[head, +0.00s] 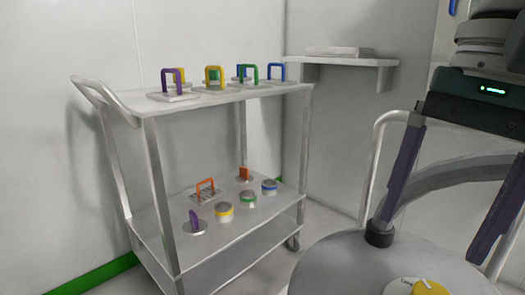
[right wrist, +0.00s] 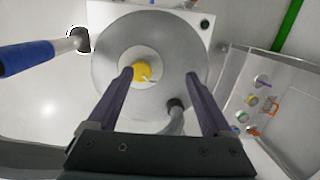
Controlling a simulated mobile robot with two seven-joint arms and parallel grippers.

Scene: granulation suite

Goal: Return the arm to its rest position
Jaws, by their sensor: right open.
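My right gripper (head: 443,195) comes in at the right of the head view, pointing down with its two dark purple fingers spread wide. In the right wrist view, my right gripper (right wrist: 163,78) is open with nothing between the fingers. Beneath it is a round grey lid or vessel top (head: 330,268), with a yellow-and-white knob (head: 428,287) on it. The knob also shows between the fingertips in the right wrist view (right wrist: 142,72); I cannot tell how far below them it lies. My left gripper is not in view.
A two-shelf cart (head: 150,130) stands left of the vessel, with several coloured-handled pieces on top and several small lidded items below. A wall shelf (head: 345,61) is behind. A curved pipe (head: 450,178) rises beside my right gripper. A blue-handled bar (right wrist: 30,56) lies left in the wrist view.

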